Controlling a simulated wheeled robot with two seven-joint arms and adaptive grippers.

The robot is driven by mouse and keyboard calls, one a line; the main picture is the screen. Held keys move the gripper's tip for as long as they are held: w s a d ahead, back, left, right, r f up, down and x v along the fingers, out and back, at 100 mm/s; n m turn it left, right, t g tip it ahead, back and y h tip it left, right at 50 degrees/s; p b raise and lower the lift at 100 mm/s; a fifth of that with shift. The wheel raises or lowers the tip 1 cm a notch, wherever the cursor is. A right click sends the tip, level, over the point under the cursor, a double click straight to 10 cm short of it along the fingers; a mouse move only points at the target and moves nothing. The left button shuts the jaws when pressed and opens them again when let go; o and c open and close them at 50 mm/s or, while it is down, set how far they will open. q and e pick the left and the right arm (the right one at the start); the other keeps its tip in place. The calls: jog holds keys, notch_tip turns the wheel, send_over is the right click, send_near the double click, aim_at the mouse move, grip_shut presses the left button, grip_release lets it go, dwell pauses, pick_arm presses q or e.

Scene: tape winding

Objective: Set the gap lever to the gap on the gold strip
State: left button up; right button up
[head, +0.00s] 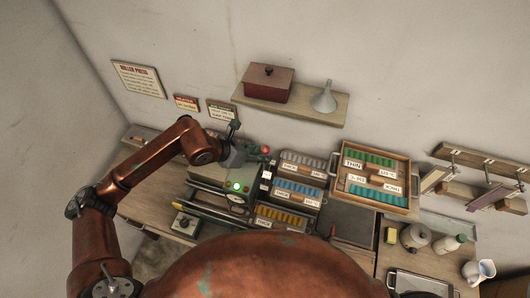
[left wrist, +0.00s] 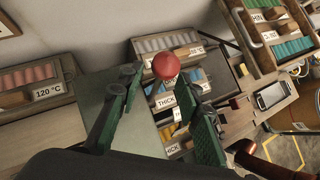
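The green roller press (head: 236,187) stands on the bench in the head view. A red ball knob (head: 265,149), which looks like the gap lever's end, is at its back, just right of my left gripper (head: 248,152). In the left wrist view the red knob (left wrist: 166,66) shows just beyond the fingertips of my left gripper (left wrist: 160,84), in line with the space between them. The fingers are apart and hold nothing. I cannot tell whether they touch the knob. The lever's shaft and any gap scale are hidden. I cannot make out the gold strip for sure. My right gripper is out of view.
Racks of grey, blue and yellow pieces (head: 282,217) stand right of the press, close to my gripper. A wooden tray (head: 410,208) of green and teal pieces is farther right. A shelf (head: 290,106) with a red box (head: 267,81) and a funnel (head: 324,98) hangs above.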

pick_arm(q)
jog(key=shift+x, duration=1.4)
jog(key=shift+c, duration=0.4)
jog(key=shift+r, duration=0.1)
grip_shut()
